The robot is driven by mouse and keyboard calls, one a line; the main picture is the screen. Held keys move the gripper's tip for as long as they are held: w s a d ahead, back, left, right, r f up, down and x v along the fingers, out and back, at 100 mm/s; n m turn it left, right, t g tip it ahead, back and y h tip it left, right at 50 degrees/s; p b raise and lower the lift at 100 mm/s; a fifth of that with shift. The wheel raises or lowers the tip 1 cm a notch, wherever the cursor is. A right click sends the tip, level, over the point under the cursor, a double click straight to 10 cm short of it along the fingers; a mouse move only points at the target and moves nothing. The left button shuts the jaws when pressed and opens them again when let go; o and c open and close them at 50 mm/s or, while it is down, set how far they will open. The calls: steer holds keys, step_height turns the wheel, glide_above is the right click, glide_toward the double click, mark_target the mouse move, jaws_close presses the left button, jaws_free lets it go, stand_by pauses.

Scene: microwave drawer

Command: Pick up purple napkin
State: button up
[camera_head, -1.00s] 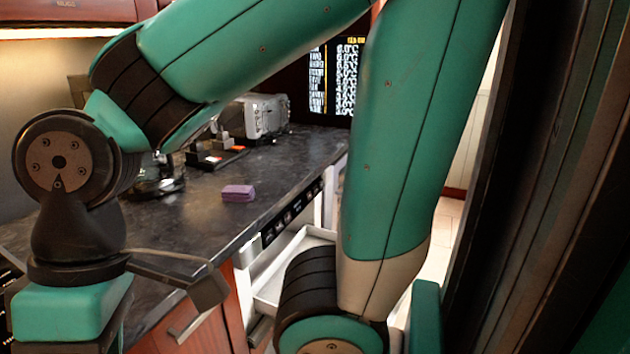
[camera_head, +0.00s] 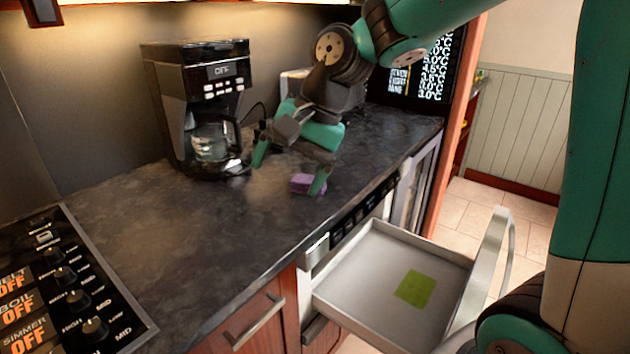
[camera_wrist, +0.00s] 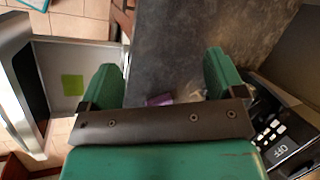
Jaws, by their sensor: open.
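The purple napkin (camera_head: 302,183) is a small folded block on the dark countertop, near its front edge, in the head view. My gripper (camera_head: 291,170) is open above the counter. One finger is close beside or in front of the napkin and covers its right end; the other finger is farther left, towards the coffee maker. In the wrist view, the napkin (camera_wrist: 159,100) shows between the spread fingers of my gripper (camera_wrist: 160,75), partly hidden by the dark gripper body. Contact between finger and napkin cannot be told.
A coffee maker (camera_head: 195,105) with a glass pot stands just left of my gripper. The microwave drawer (camera_head: 345,268) is open below the counter, with a green square (camera_head: 415,289) inside. Stove controls (camera_head: 75,285) are at lower left. The front left counter is clear.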

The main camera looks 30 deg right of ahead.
steer(key=w+d+m+t, duration=0.1)
steer(key=w+d+m, duration=0.8)
steer(key=m+t+p, duration=0.1)
steer(key=m+t, duration=0.1)
steer(key=m, duration=0.8)
glide_toward(309, 179)
steer(key=x, duration=0.2)
steer(key=p+x, duration=0.1)
steer(key=x, duration=0.1)
steer(key=shift+w, duration=0.3)
steer(key=shift+s+p+x, duration=0.15)
steer(key=shift+p+x, duration=0.35)
steer(key=shift+x, duration=1)
steer(key=shift+s+p+x, duration=0.1)
steer(key=shift+p+x, duration=0.35)
steer(key=shift+x, duration=1.05)
steer(key=c, duration=1.1)
step_height(309, 179, up, 20)
steer(key=shift+f+b, duration=0.1)
steer(key=shift+b, duration=0.35)
